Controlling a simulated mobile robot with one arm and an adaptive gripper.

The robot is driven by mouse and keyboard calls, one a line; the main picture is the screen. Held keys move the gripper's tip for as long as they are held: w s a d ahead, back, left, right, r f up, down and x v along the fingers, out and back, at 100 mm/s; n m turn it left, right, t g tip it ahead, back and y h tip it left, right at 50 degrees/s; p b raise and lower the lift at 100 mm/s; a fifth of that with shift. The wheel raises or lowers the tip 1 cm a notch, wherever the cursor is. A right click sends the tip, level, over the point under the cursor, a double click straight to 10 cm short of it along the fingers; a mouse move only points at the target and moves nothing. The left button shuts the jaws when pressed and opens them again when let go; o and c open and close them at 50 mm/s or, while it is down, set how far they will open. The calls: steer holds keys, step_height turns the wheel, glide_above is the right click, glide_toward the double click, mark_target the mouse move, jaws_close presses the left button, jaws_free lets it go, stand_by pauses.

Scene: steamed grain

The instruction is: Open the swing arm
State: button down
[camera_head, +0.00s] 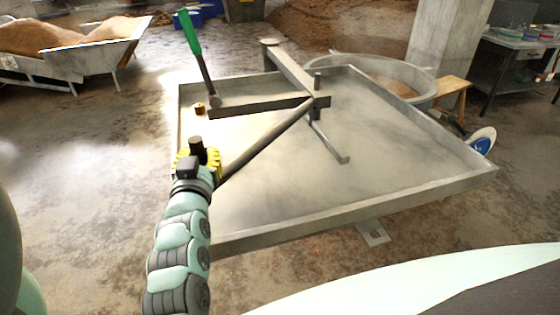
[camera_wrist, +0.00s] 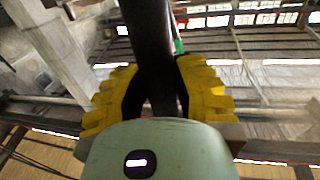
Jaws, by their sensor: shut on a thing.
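The swing arm (camera_head: 265,139) is a dark metal bar that runs diagonally over the wide metal tray, from a pivot post near the tray's middle to my gripper. My gripper (camera_head: 197,160) has yellow ridged fingers and is at the bar's near-left end, over the tray's left side. In the wrist view, my gripper (camera_wrist: 163,95) is shut around the dark bar (camera_wrist: 150,40), with a yellow finger on each side. Another dark beam (camera_head: 260,106) runs left from the pivot to a lever with a green handle (camera_head: 189,33).
The tray (camera_head: 350,217) has a raised rim and a hazy, steamy surface. A round metal tub (camera_head: 424,98) and a wooden stool (camera_head: 453,88) stand behind it at right. A grain cart (camera_head: 110,56) stands back left. The floor left of the tray is clear.

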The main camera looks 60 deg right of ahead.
stand_by(0.3)
steer(key=c, duration=0.7)
jaws_free()
steer(key=shift+a+f, duration=0.1)
steer(key=shift+a, duration=0.05)
steer(key=shift+s, duration=0.1)
steer(key=shift+v, duration=5.95)
